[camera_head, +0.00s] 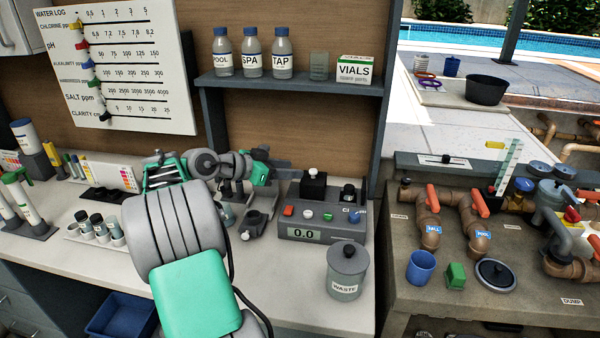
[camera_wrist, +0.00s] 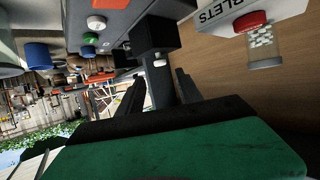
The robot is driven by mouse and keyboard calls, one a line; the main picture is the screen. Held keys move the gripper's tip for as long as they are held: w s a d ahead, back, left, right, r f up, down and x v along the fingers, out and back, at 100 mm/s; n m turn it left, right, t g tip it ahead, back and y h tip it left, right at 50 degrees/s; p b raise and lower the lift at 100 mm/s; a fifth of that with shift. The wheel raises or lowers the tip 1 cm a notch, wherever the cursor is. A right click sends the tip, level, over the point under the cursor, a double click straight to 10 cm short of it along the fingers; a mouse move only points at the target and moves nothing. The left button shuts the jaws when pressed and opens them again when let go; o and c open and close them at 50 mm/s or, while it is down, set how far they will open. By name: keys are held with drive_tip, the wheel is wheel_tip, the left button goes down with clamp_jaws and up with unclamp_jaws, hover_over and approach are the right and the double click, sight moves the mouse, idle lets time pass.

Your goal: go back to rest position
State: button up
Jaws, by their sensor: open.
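My gripper is open in the wrist view (camera_wrist: 158,92), its two dark fingers spread apart, and I see nothing held between them. A black block with a pale knob (camera_wrist: 153,38) on the grey meter stands just beyond the fingertips; I cannot tell if they touch it. In the head view my bent arm reaches over the counter, with the wrist left of the grey meter (camera_head: 320,234), which reads 0.0. The fingers are not clear in that view.
A lidded waste jar (camera_head: 345,272) stands in front of the meter. A shelf (camera_head: 290,83) holds bottles and a vials box above. Sample vials (camera_head: 100,229) stand left of my arm. Pipes and valves (camera_head: 480,225) fill the bench at right. A blue bin (camera_head: 122,314) sits below the counter.

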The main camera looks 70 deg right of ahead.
drive_tip(key=shift+w+a, duration=0.1)
drive_tip(key=shift+a, duration=0.05)
